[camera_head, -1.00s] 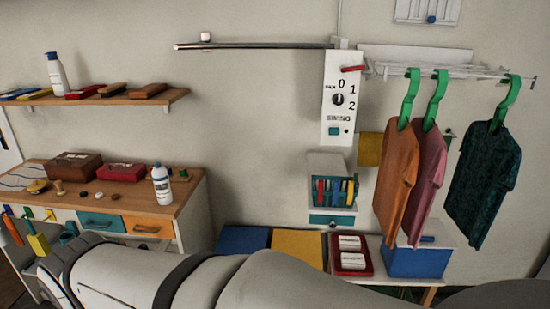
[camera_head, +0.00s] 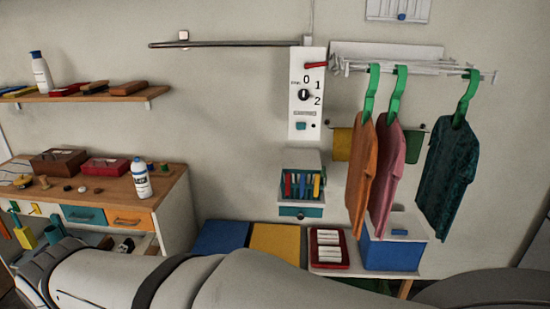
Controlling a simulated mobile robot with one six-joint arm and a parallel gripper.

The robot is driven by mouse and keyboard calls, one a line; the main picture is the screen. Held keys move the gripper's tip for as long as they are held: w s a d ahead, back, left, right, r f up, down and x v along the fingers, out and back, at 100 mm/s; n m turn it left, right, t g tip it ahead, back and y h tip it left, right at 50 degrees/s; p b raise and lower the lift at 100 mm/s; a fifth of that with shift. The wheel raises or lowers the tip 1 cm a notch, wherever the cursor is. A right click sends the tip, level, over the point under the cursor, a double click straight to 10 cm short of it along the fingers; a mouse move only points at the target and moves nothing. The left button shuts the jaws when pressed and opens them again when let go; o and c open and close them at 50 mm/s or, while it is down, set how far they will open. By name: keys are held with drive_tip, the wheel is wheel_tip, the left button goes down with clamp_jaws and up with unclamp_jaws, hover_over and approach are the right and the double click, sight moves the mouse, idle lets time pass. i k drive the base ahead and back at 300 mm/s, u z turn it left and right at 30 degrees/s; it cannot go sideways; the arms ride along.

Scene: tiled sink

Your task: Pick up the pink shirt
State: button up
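The pink shirt (camera_head: 388,180) hangs on a green hanger (camera_head: 399,95) from the white wall rack (camera_head: 430,69). It hangs between an orange shirt (camera_head: 361,180) on its left and a dark teal patterned shirt (camera_head: 447,170) on its right. The orange shirt is close beside it and covers part of its left side. A wider gap separates it from the teal shirt. A large light-grey part of my arm crosses the bottom of the view. My gripper is not in the picture, so its state does not show.
Below the shirts stand a blue box (camera_head: 394,252) and a red tray (camera_head: 329,262) with white items. A white control panel (camera_head: 306,95) with a dial is on the wall to the left. A wooden desk (camera_head: 110,200) and shelf (camera_head: 85,98) holding several objects are at the left.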

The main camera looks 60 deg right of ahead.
sight(391, 140)
drive_tip(key=k, duration=2.3)
drive_tip(key=z, duration=1.65)
drive_tip(key=i, duration=1)
drive_tip(key=z, duration=0.05)
